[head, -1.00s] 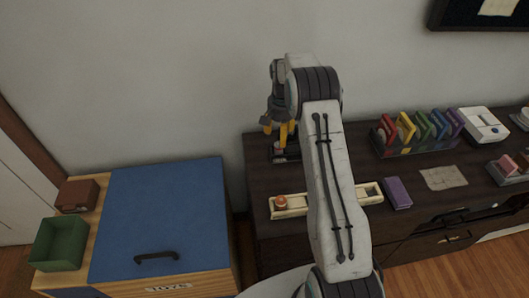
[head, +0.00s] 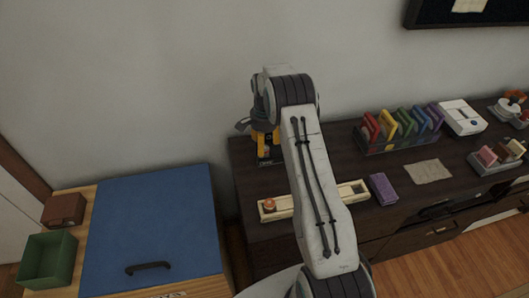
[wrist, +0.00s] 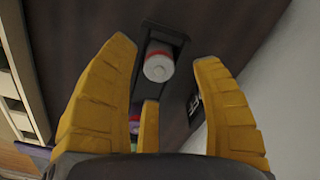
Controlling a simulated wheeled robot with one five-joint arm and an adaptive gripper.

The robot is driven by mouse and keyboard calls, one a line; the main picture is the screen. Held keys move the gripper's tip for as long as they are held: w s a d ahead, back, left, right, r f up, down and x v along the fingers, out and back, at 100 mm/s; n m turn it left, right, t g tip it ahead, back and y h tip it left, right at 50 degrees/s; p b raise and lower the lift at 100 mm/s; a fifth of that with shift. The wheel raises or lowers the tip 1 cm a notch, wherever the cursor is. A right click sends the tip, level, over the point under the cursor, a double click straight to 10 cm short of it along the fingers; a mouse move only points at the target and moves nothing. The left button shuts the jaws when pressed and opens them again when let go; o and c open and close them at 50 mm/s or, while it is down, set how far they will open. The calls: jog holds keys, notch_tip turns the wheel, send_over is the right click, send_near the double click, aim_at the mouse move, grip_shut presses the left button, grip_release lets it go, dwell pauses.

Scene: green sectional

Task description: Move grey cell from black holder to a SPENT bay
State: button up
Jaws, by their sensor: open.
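The grey-topped cell (wrist: 158,66), with a white and red side, stands in the black holder (wrist: 178,40) in the wrist view. My gripper (wrist: 164,82) is open, its yellow fingers spread to either side of the cell with visible gaps. In the head view my gripper (head: 265,146) is over the holder at the back left of the dark cabinet, and its fingers hide the cell. A long cream tray (head: 290,209) lies in front of the holder. It has an orange-topped cell (head: 269,205) at its left end and a dark recess at its right end. My arm covers its middle.
A purple block (head: 383,189) lies right of the tray. A rack of coloured discs (head: 398,143) and a white device (head: 462,117) stand farther right. A blue-lidded toy chest (head: 150,225) with a green bin (head: 47,260) is at left. The wall is close behind my gripper.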

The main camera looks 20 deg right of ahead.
aim_at(265, 147)
jog(key=shift+f, duration=1.55)
jog(key=shift+c, duration=0.4)
grip_shut()
